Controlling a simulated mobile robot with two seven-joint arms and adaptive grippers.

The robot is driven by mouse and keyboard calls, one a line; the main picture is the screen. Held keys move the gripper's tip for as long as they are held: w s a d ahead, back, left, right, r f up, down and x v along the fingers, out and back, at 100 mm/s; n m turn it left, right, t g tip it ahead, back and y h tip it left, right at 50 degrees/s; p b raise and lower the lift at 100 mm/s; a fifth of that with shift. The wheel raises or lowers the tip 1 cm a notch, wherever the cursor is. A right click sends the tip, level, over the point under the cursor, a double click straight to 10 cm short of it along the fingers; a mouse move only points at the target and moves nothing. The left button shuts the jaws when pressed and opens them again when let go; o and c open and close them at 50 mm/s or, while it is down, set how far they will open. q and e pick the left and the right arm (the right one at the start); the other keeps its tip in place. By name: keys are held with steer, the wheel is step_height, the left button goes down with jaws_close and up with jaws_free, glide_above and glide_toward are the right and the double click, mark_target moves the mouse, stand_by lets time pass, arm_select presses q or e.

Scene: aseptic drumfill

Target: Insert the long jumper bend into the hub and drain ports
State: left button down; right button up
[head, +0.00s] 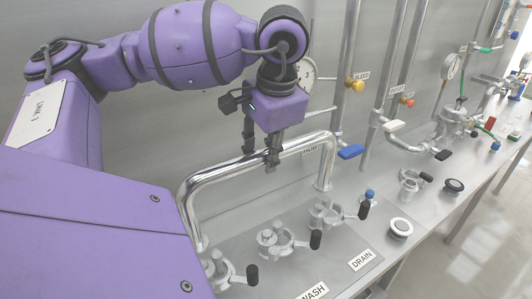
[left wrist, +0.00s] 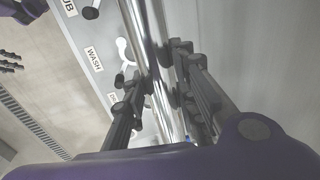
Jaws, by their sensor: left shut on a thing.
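The long jumper bend (head: 245,161), a polished metal pipe with two downward legs, spans above the row of ports. My left gripper (head: 271,160) is shut on its top run, and the pipe also passes between the fingers in the left wrist view (left wrist: 146,40). The bend's right leg ends just above or behind the drain port (head: 325,214), near the DRAIN label. Its left leg comes down by the leftmost port (head: 216,270), partly hidden by my arm. I cannot tell whether either end is seated. My right gripper is not in view.
A middle port (head: 276,240) with a black-handled clamp sits between the outer two, near the WASH label (head: 314,291). A blue-handled valve (head: 351,152) and vertical pipes stand behind. Round fittings (head: 400,228) lie to the right on the bench.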

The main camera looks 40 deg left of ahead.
arm_select(q)
steer(key=shift+f, duration=0.5)
steer(key=shift+b+x, duration=0.55)
steer(key=shift+x, duration=0.5)
steer(key=shift+d+f, duration=0.15)
steer(key=shift+f, duration=0.3)
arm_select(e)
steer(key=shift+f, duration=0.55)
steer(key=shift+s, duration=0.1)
arm_select(q)
steer(key=shift+f, duration=0.1)
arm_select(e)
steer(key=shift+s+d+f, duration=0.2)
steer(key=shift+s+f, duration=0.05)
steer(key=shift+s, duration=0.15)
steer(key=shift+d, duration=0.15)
arm_select(q)
steer(key=shift+b, duration=0.3)
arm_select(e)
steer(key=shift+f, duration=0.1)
